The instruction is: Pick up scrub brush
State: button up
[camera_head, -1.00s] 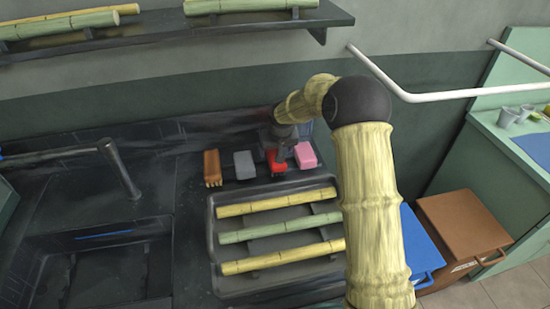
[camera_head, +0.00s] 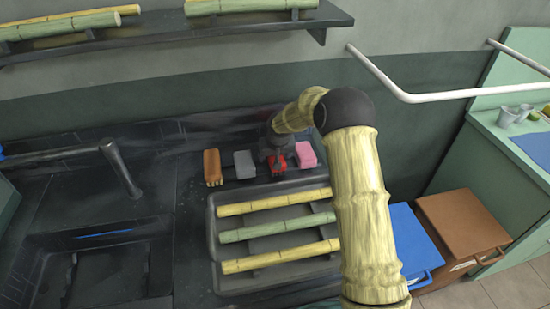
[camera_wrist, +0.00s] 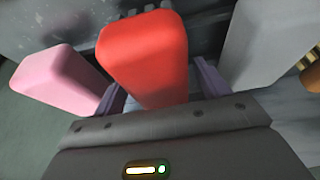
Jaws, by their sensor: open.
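A row of block-shaped pieces stands behind the rack. The red block (camera_head: 280,168) is partly hidden by my gripper (camera_head: 277,157) in the head view. In the wrist view the red block (camera_wrist: 146,55) lies between the two open fingers of my gripper (camera_wrist: 160,88), one on each side; I cannot tell whether they touch it. Dark bristle-like tufts show at its far end. The pink block (camera_head: 306,155) is to its right. The grey block (camera_head: 244,164) and a brown brush with pale bristles (camera_head: 212,166) are to its left.
A dark rack (camera_head: 218,272) with several bamboo canes lies in front of the row. A sink with a dark tap (camera_head: 121,168) is at left. The wall is close behind, with a shelf (camera_head: 160,37) of canes above. Blue (camera_head: 411,240) and brown bins stand at right.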

jog(key=shift+f, duration=0.25)
dwell(0.3)
jog(key=c, duration=1.2)
jog(key=shift+o, duration=0.2)
jog(key=shift+r, duration=0.15)
notch_tip(320, 180, up, 10)
jog(key=shift+r, duration=0.15)
